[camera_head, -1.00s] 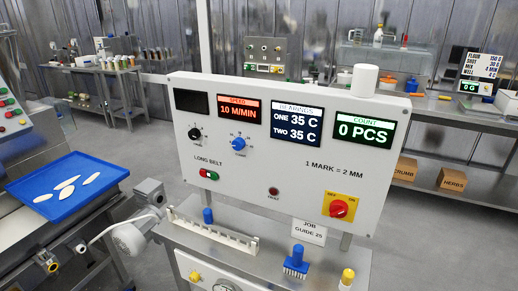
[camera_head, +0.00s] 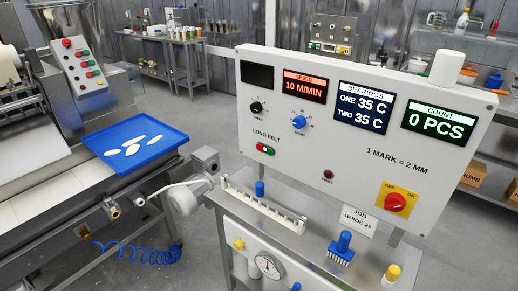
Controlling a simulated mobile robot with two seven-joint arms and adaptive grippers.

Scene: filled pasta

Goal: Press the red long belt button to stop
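The long belt switch (camera_head: 265,149) sits at the lower left of the white control panel (camera_head: 330,150), under the words LONG BELT. The panel displays read 10 M/MIN, 35 C twice and 0 PCS. A separate red rotary switch (camera_head: 395,202) on a yellow plate is at the panel's lower right. Neither of my grippers shows in the head view.
A blue tray (camera_head: 165,152) with several pale pasta pieces lies on the belt machine at the left. A motor (camera_head: 184,198) juts out beside the panel stand. A brush (camera_head: 341,248) and a white toothed rail (camera_head: 262,206) are on the steel shelf below the panel.

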